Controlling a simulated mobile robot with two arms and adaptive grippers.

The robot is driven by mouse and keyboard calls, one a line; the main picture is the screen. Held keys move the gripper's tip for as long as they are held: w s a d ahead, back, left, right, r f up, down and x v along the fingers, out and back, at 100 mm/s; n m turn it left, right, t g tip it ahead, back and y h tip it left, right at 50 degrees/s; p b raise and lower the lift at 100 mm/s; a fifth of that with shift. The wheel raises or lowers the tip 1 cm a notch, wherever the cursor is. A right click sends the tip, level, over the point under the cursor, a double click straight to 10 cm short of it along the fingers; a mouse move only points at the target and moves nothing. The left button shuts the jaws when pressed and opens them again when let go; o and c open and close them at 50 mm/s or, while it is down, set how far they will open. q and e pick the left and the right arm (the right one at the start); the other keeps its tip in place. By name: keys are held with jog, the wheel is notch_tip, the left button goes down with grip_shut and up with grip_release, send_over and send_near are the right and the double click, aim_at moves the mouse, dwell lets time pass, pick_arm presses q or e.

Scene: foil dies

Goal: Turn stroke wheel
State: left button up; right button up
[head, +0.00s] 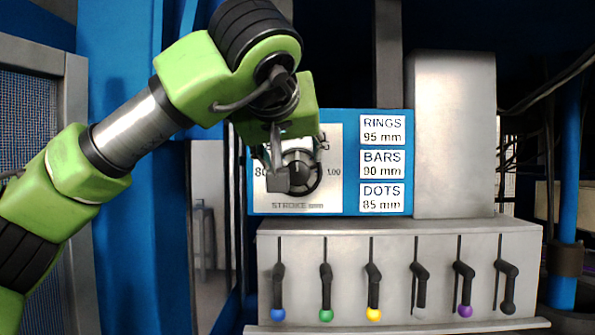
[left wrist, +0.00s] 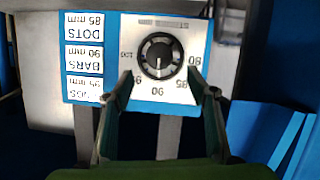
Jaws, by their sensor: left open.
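The stroke wheel (head: 303,172) is a dark round knob on a pale dial plate (head: 333,190) marked STROKE mm. In the head view my left gripper (head: 290,178) is in front of the wheel and hides its left part and some scale numbers. The wheel (left wrist: 159,50) shows whole in the left wrist view, where the picture is upside down. Its white mark points toward the 90. The open fingers of my left gripper (left wrist: 159,76) reach toward the dial on either side of the wheel's line, with nothing between them. Whether they touch the plate cannot be told.
A blue panel beside the dial carries labels: RINGS 95 mm (head: 382,130), BARS 90 mm (head: 382,164) and DOTS 85 mm (head: 382,197). Below is a grey housing (head: 400,240) with several levers with coloured knobs. A grey box (head: 454,130) stands at the right.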

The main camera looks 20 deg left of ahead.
aim_at(296, 171)
pick_arm(q)
jog(key=p+x, duration=0.3)
jog(key=x, duration=0.7)
jog(key=shift+w+f, duration=0.2)
jog(key=shift+w, duration=0.1)
jog(key=c, duration=1.1)
